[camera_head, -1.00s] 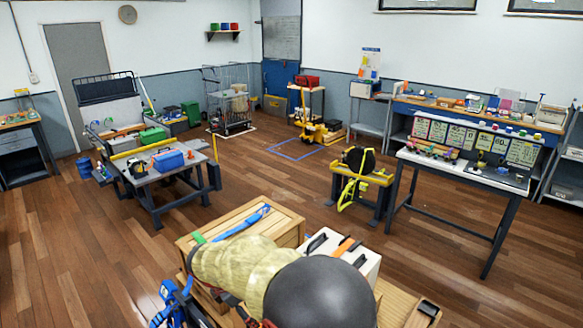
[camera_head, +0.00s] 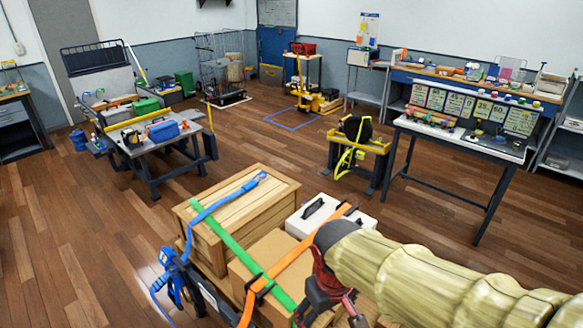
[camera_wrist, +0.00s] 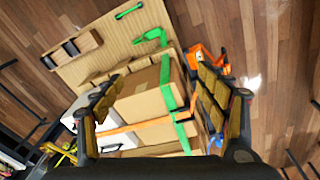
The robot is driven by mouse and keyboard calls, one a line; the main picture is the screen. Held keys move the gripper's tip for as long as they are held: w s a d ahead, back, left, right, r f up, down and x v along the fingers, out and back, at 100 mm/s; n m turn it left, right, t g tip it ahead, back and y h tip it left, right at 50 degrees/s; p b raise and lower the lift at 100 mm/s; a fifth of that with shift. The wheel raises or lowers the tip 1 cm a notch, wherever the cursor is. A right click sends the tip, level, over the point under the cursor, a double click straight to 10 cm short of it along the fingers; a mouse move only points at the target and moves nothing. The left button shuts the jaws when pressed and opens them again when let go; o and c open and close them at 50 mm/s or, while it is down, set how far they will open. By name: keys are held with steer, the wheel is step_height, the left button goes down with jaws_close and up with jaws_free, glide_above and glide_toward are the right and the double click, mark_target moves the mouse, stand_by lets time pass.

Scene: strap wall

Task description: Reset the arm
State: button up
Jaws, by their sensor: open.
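My arm in its pale yellow sleeve reaches in from the lower right of the head view. My gripper (camera_head: 328,298) hangs low over the strapped load, partly cut off by the frame's bottom. In the wrist view its two fingers (camera_wrist: 155,105) are spread wide with nothing held between them. A cardboard box (camera_wrist: 138,104) lies beyond the gap, crossed by an orange strap (camera_wrist: 125,129) and a green strap (camera_wrist: 166,82). I cannot tell whether the fingers touch the load.
The load includes a wooden crate (camera_head: 240,207) with a blue strap (camera_head: 228,203) and a white case (camera_head: 325,216). A grey workbench (camera_head: 160,148) stands left, a yellow-topped stand (camera_head: 373,143) and a white-topped table (camera_head: 455,135) right. The wooden floor at left is clear.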

steer(key=s+d+r+m+t+b, duration=0.2)
steer(key=s+d+r+m+t, duration=0.2)
steer(key=d, duration=0.7)
steer(key=s+r+m, duration=0.1)
steer(key=s+r, duration=0.1)
steer(key=s, duration=0.1)
steer(key=shift+s+d, duration=0.25)
steer(key=shift+s, duration=0.15)
